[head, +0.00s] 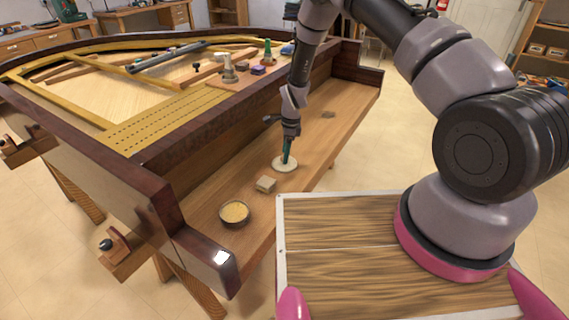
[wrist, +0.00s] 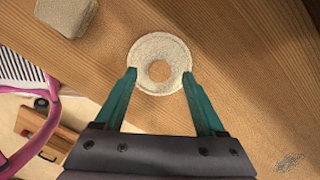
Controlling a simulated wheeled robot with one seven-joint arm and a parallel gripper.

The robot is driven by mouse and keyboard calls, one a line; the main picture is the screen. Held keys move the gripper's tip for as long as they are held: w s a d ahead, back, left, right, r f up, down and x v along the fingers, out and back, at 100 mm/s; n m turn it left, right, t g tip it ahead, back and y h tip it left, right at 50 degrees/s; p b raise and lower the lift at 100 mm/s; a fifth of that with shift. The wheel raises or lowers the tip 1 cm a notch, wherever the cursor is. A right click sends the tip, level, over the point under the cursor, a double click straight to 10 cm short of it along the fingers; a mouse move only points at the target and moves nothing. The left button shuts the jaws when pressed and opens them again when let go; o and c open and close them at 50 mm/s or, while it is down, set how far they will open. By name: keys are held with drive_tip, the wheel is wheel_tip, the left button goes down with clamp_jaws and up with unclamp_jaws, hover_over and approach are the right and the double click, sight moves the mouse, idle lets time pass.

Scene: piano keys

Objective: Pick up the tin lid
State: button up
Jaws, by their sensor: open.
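A shallow round dark-rimmed tin or lid (head: 235,213) with a yellowish inside sits on the wooden ledge near its front left end; I cannot tell if it is the tin lid. A pale, rough flat ring (head: 275,163) lies farther along the ledge. It also shows in the wrist view (wrist: 160,43), with wood-coloured surface in its central hole. My gripper (head: 287,157) points down over the ring, open. In the wrist view my gripper (wrist: 159,72) has its teal fingers spread across the ring's near part, with nothing held; contact is unclear.
A beige block (head: 265,184) lies between the tin and the ring, and also shows in the wrist view (wrist: 67,14). A small wiry tangle (head: 328,114) lies farther along the ledge. The dark piano rim (head: 215,120) rises behind. The ledge between ring and tangle is clear.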

drive_tip(key=shift+a+f, duration=0.15)
drive_tip(key=shift+f, duration=0.6)
clamp_jaws()
drive_tip(key=shift+r, duration=0.1)
